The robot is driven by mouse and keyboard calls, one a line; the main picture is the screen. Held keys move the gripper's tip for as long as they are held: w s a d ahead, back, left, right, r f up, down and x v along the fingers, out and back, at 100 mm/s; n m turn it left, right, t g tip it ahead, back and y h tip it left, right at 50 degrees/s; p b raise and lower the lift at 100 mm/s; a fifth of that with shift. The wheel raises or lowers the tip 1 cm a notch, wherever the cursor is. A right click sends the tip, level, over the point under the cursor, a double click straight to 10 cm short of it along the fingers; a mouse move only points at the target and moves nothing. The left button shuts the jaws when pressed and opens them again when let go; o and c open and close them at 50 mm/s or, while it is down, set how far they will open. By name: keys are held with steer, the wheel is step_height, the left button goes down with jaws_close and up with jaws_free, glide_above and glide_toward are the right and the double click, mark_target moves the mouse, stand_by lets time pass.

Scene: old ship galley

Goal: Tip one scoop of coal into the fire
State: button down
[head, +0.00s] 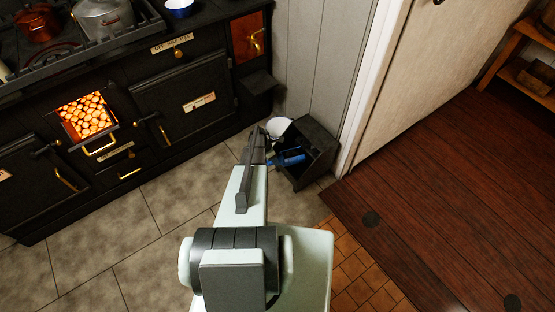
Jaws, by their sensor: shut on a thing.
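The fire (87,116) glows orange in an open square hatch on the front of the black range, at the left. A black open-topped coal box (322,150) stands on the floor by the wall, right of the range. A blue handle (291,159), seemingly the scoop's, shows at the box's left side. My gripper (268,154) is beside the box, shut on this blue handle; my arm partly hides the fingers. The scoop's bowl and any coal in it cannot be made out. A white rounded thing (280,129) shows just behind; I cannot tell whether it belongs to the scoop.
The black range (185,95) has brass handles and closed doors. Its top holds a grey pot (103,20), a copper pot (36,22) and a blue-rimmed bowl (179,8). A white door (425,60) is at the right. The tiled floor (150,225) before the range is clear.

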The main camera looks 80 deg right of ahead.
steer(key=shift+g+h, duration=0.4)
steer(key=shift+g, duration=0.2)
steer(key=shift+w+a+r, duration=0.6)
steer(key=shift+w+r, duration=0.2)
steer(key=shift+w, duration=0.2)
steer(key=shift+w+a+r, duration=0.65)
steer(key=shift+w+r, duration=0.1)
steer(key=shift+w, duration=0.25)
steer(key=shift+w+a+r, duration=0.6)
steer(key=shift+w+r, duration=0.2)
steer(key=shift+w, duration=0.2)
steer(key=w+a+r, duration=0.3)
steer(key=w+a, duration=0.1)
steer(key=w, duration=0.3)
steer(key=w+a+r, duration=0.3)
steer(key=w+a, duration=0.1)
steer(key=w, duration=0.3)
steer(key=shift+w+a, duration=0.15)
steer(key=shift+a, duration=0.05)
steer(key=shift+r, duration=0.1)
